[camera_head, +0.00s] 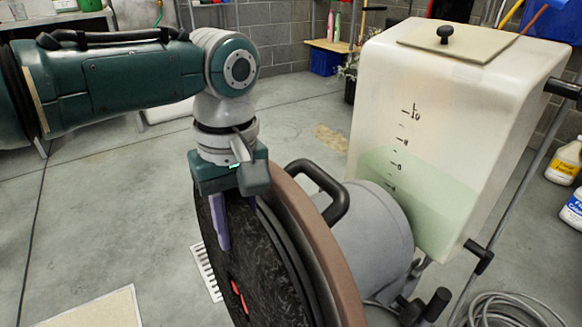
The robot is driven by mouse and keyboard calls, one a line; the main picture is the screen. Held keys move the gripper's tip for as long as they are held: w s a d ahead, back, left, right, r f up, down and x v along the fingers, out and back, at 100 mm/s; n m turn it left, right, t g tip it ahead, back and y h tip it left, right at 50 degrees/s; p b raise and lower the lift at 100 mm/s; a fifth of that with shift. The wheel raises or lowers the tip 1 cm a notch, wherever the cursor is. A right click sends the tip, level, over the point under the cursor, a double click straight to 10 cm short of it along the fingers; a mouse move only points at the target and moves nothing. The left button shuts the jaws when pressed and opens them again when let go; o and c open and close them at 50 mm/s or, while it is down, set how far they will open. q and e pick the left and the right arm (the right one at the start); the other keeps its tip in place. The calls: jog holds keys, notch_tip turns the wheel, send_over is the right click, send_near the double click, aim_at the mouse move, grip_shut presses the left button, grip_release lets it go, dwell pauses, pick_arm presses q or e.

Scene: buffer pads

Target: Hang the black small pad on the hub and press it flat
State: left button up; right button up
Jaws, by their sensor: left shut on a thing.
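The black pad (255,262) stands upright, edge up, at the face of the floor machine. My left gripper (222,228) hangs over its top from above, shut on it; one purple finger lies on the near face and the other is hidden. A red part of the hub (238,294) shows at the middle of the pad. The rest of the hub is hidden. Dark rings (283,250) lie close behind the pad; whether it touches them flat I cannot tell. My right gripper is not in view.
The machine's brown-rimmed housing (318,240) has a black handle (328,190) on top. A pale tank (400,90) stands behind at right. A beige board (105,312) lies at front left. Cable (505,308) coils at lower right.

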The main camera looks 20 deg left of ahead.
aim_at(242, 203)
pick_arm(q)
jog(key=shift+w+d+r+p, duration=0.1)
jog(key=shift+r+p, duration=0.15)
jog(key=shift+r, duration=0.15)
jog(key=shift+w+d+r+p, duration=0.1)
jog(key=shift+r+p, duration=0.1)
jog(key=shift+r, duration=0.15)
jog(key=shift+w+d+r+p, duration=0.1)
jog(key=shift+r+p, duration=0.2)
jog(key=shift+r, duration=0.05)
grip_shut()
jog(key=shift+w+d+r+p, duration=0.1)
jog(key=shift+w+r+p, duration=0.05)
jog(key=shift+r+p, duration=0.5)
jog(key=shift+d+r, duration=0.1)
jog(key=shift+r, duration=0.35)
jog(key=shift+c, duration=1.2)
grip_release()
jog(key=shift+w+d+r+p, duration=0.15)
jog(key=shift+w+r+p, duration=0.05)
jog(key=shift+r+p, duration=0.4)
jog(key=o, duration=0.6)
jog(key=shift+c, duration=0.2)
jog(key=o, duration=0.3)
jog(key=shift+w+f, duration=0.1)
jog(key=shift+w, duration=0.05)
jog(key=shift+o, duration=1)
jog(key=shift+f, duration=0.1)
